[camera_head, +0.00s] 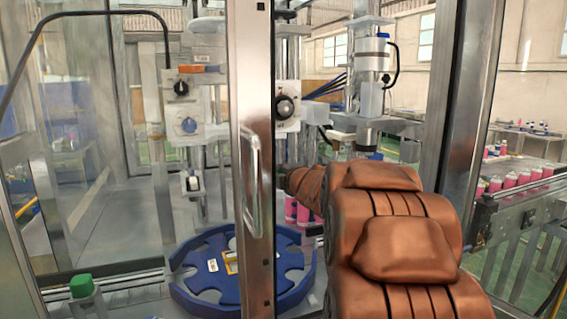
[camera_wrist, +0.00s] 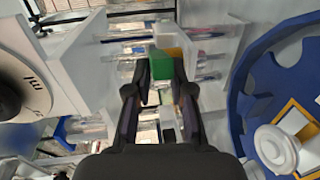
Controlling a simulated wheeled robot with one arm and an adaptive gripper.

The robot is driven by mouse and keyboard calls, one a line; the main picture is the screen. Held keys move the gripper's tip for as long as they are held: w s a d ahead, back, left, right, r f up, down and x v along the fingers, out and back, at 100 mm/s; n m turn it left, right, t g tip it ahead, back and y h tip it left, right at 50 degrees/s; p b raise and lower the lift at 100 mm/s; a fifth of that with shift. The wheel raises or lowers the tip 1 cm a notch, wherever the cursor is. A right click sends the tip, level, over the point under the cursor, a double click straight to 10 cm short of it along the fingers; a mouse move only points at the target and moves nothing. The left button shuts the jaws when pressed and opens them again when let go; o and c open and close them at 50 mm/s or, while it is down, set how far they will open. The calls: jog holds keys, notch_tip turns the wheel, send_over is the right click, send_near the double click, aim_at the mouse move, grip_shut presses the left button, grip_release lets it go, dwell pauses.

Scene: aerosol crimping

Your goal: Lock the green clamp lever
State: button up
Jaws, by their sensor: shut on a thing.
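The green clamp lever (camera_wrist: 163,62) shows as a green block between the fingertips of my gripper (camera_wrist: 161,78) in the wrist view. The gripper is shut on it. A small orange part sits just behind and to the right of the green block. In the head view the gripper and this lever are hidden behind my copper-coloured arm and the door frame. I cannot tell from these views how far the lever is turned.
A metal door frame with a handle (camera_head: 253,180) stands left of my arm. A blue star wheel (camera_head: 190,298) lies below; it also shows at right in the wrist view (camera_wrist: 240,95). A white dial unit (camera_wrist: 65,75) is close on the left. Pink cans (camera_head: 510,180) stand at right.

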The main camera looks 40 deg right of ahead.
jog(key=shift+a+f, duration=0.15)
jog(key=shift+a, duration=0.35)
jog(key=shift+w+a, duration=0.1)
jog(key=shift+w+a+b, duration=0.25)
jog(key=shift+a+b, duration=0.35)
jog(key=shift+a, duration=0.65)
grip_shut()
grip_release()
jog(key=o, duration=0.8)
jog(key=shift+o, duration=0.2)
jog(key=shift+s, duration=0.15)
